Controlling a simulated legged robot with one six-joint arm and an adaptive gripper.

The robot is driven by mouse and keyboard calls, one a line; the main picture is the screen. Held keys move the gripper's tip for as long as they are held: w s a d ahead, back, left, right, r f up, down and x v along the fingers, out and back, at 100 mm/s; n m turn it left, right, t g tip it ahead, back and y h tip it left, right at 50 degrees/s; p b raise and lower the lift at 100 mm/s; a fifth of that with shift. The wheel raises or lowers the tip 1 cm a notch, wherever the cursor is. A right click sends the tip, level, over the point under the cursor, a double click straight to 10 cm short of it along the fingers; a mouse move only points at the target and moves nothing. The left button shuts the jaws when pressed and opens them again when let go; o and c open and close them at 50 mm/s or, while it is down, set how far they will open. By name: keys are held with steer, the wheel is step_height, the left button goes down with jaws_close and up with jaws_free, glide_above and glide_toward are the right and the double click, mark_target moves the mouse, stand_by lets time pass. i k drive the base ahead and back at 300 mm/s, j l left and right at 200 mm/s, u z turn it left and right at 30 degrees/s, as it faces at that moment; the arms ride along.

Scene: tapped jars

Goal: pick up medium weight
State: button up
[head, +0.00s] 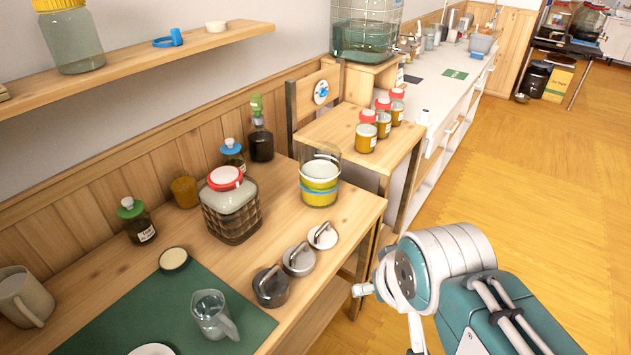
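Three round weights with loop handles stand in a slanting row near the right front edge of the wooden table. The nearest is a dark grey weight (270,289), the middle one is a mid-grey weight (298,263), and the farthest is a whitish weight (323,238). They look close in size; the middle one seems to be the medium weight. All are free of my gripper. My gripper (388,300) is at the lower right, off the table's edge and to the right of the weights. Its fingers are partly out of frame, and their opening is unclear.
A higher side table (340,128) holds small red-lidded jars. Open floor (520,190) lies to the right.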

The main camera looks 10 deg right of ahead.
mark_target(298, 262)
steer(key=i+l+u, duration=0.2)
steer(key=u, duration=0.25)
steer(key=i+l+u, duration=0.45)
steer(key=k+j, duration=0.1)
